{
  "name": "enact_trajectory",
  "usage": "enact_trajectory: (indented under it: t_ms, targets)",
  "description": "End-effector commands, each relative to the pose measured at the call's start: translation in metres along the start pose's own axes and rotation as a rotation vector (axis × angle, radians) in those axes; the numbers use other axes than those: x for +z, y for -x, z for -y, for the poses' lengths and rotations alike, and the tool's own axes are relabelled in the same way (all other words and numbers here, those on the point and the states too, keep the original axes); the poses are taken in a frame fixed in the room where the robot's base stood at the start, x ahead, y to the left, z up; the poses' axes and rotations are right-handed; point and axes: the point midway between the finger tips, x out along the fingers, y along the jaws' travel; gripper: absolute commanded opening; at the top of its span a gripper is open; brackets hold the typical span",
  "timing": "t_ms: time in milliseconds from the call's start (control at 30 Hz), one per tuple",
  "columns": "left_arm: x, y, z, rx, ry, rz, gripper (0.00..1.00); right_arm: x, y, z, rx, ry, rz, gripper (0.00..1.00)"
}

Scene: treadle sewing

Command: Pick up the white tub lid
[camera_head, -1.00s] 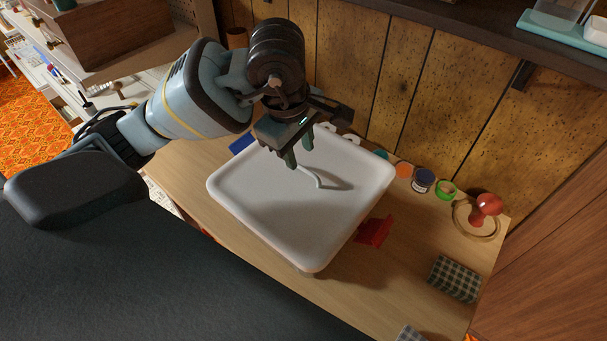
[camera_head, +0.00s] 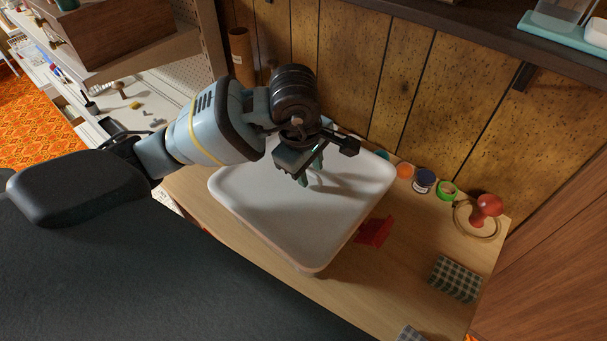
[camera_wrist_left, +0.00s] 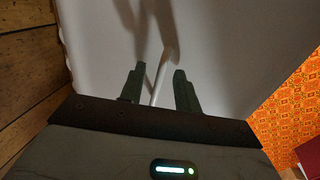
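The white tub lid (camera_head: 275,220) is a broad, rounded-corner white slab with a raised rim, lying on the wooden table. A thin white bar stands near the middle of its top; in the head view it is mostly hidden by my left gripper (camera_head: 311,178). In the left wrist view the white bar (camera_wrist_left: 157,88) shows between the two dark fingers of my left gripper (camera_wrist_left: 159,70). The fingers are apart, with gaps on both sides of the bar. I cannot tell whether the fingertips touch the lid. My right gripper is not in view.
A red piece (camera_head: 374,231) lies by the lid's right edge. Small round jars (camera_head: 424,181) and a red-knobbed item (camera_head: 488,206) stand along the back right. A checked cloth (camera_head: 455,278) lies at the right. A panelled wall (camera_head: 440,100) closes the back.

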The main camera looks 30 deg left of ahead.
Motion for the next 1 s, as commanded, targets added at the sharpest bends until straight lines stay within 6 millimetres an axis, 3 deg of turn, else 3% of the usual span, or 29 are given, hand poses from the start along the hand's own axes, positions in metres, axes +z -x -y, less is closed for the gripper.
enact_trajectory:
  t_ms: [33, 233, 733, 1000]
  targets:
    - [0.000, 0.000, 0.000, 0.000, 0.000, 0.000, 0.26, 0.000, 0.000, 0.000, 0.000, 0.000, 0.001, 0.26]
    - [0.000, 0.000, 0.000, 0.000, 0.000, 0.000, 0.00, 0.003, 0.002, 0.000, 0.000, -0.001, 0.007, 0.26]
    - [0.000, 0.003, -0.001, 0.002, 0.000, 0.000, 0.00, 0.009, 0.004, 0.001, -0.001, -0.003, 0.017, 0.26]
    - [0.000, 0.028, -0.007, 0.004, 0.000, 0.000, 0.00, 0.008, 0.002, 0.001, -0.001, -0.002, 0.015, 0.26]
